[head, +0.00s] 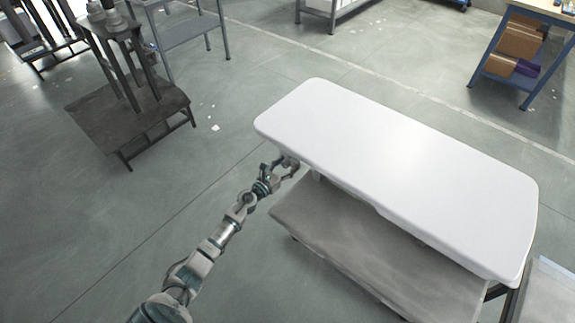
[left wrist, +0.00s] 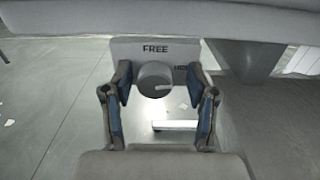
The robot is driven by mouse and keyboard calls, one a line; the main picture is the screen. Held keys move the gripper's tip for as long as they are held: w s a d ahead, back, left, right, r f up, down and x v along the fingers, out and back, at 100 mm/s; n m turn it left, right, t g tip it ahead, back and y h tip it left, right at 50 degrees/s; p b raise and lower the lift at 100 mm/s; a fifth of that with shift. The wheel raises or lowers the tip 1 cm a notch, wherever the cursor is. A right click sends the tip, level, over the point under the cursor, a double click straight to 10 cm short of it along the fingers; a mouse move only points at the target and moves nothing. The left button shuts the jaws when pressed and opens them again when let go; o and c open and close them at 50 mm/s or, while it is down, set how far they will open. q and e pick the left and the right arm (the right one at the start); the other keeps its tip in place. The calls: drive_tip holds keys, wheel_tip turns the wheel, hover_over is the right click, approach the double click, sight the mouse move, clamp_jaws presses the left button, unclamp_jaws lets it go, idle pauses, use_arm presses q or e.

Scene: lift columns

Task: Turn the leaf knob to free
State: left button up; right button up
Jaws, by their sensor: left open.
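The leaf knob (left wrist: 155,79) is a grey round knob under the white top. It is mounted on a light plate (left wrist: 126,47) marked FREE above the knob. A second, partly hidden word stands to its right, by the right finger. A short white mark on the knob's lower right appears to point to the right, not up at FREE. My left gripper (left wrist: 160,108) is open, with its dark blue-lined fingers on either side of the knob; I cannot tell whether they touch it. In the head view my left gripper (head: 284,167) is at the left end of the white top (head: 400,165), partly under its edge.
A grey lower shelf (head: 365,245) lies beneath the white top. A dark stand (head: 130,115) is at the upper left and a blue-framed shelf (head: 510,60) at the upper right.

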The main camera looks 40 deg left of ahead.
use_arm(q)
drive_tip(key=shift+a, duration=0.3)
drive_tip(key=shift+a+f, duration=0.15)
drive_tip(key=shift+a, duration=0.05)
drive_tip(key=c, duration=0.8)
drive_tip(key=shift+d, duration=0.1)
clamp_jaws()
drive_tip(key=shift+d, duration=0.15)
use_arm(e)
drive_tip(key=shift+a, duration=0.2)
